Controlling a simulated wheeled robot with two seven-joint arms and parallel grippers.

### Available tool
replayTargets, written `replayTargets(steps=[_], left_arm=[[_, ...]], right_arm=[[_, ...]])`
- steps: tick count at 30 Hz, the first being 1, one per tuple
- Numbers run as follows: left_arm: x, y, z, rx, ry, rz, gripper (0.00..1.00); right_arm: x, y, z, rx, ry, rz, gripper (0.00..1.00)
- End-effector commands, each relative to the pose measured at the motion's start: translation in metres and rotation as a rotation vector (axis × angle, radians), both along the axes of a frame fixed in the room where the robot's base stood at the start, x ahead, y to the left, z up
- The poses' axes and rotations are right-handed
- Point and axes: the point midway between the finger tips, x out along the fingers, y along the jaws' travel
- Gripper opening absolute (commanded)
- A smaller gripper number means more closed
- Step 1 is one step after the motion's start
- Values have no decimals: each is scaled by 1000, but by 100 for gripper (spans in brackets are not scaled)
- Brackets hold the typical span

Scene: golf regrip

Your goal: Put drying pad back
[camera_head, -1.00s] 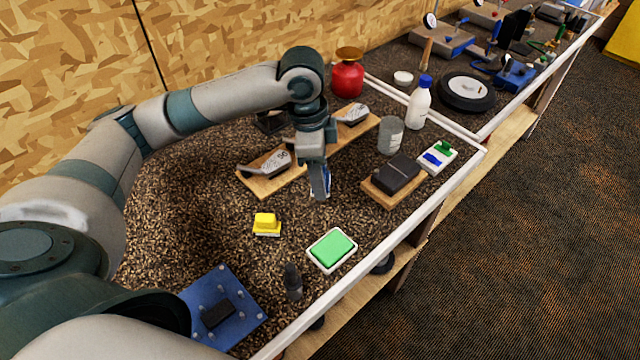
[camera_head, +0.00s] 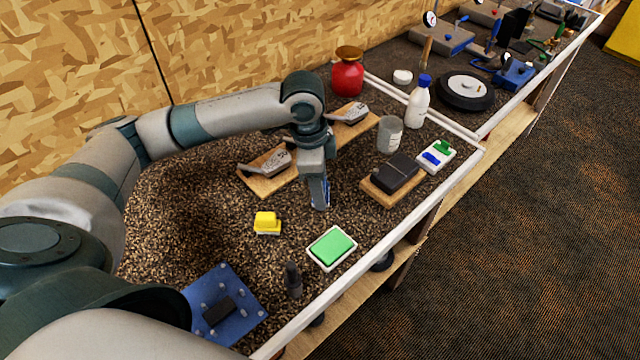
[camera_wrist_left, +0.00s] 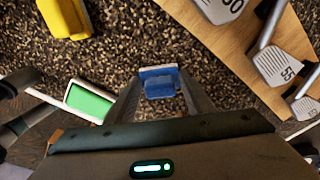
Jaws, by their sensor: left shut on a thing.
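My left gripper (camera_head: 319,206) is above the gravel-patterned bench top, between the wooden club rack and the green pad. In the left wrist view its fingers (camera_wrist_left: 160,95) are shut on a small blue pad (camera_wrist_left: 158,82), which I take to be the drying pad. In the head view the fingers mostly hide this pad. A green pad (camera_head: 332,248) lies in a white tray (camera_head: 316,262) nearer the front edge. A yellow block (camera_head: 266,222) stands to the left. My right gripper is not in view.
Wooden rack (camera_head: 262,182) with iron heads lies behind the gripper. A dark block on a wooden board (camera_head: 397,176), a grey cup (camera_head: 390,134) and a white tray with blue and green items (camera_head: 436,157) stand to the right. A blue plate (camera_head: 237,318) and dark bottle (camera_head: 293,281) are near the front.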

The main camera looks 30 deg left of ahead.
Motion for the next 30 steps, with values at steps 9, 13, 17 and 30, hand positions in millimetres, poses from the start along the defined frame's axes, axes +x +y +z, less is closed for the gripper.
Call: replayTargets(steps=[9, 13, 17, 30], left_arm=[[0, 0, -2, 0, 0, 0, 66], [0, 0, -2, 0, 0, 0, 66], [0, 0, 0, 0, 0, 0, 66], [-2, 5, 51, 0, -5, -2, 66]], right_arm=[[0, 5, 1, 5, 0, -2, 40], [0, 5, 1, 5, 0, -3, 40], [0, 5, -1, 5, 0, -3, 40], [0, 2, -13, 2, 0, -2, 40]])
